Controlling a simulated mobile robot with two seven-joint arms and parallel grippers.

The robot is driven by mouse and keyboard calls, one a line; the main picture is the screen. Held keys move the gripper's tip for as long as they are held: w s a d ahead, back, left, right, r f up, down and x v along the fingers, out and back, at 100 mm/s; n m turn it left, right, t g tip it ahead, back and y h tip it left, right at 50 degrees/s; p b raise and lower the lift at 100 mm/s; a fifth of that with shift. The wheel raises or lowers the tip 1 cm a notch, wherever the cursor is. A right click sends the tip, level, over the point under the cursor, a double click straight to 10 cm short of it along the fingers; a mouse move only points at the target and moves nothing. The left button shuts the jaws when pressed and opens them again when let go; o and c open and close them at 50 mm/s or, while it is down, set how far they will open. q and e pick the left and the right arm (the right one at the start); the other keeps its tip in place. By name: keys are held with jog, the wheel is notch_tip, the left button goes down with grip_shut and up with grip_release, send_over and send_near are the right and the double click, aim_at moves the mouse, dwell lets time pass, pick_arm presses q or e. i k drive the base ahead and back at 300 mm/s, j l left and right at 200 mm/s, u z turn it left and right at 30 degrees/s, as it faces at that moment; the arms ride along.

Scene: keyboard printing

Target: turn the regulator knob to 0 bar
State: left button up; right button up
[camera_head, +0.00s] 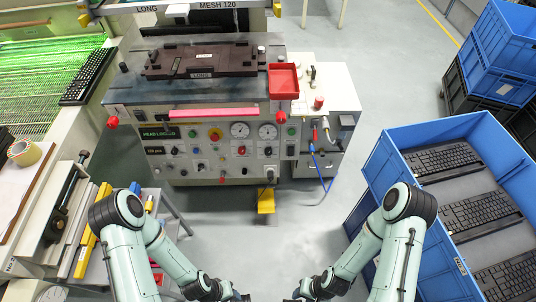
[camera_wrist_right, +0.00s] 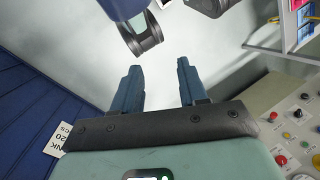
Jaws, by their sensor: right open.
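My right gripper (camera_head: 298,295) is low at the bottom of the head view, well short of the panel. In the right wrist view its two fingers (camera_wrist_right: 158,75) are apart with nothing between them. My left gripper (camera_head: 238,296) is at the bottom edge; its jaws are unclear.
A blue crate (camera_head: 383,170) with keyboards stands at the right. A yellow pedal (camera_head: 266,200) is on the floor below the panel, and a blue hose (camera_head: 325,177) hangs at its right. A cart (camera_head: 170,205) stands at the left.

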aim_at(267, 151)
jog(key=i+j+u, duration=0.25)
jog(key=i, duration=0.25)
jog(key=i+j+u, duration=0.2)
jog(key=i, duration=0.25)
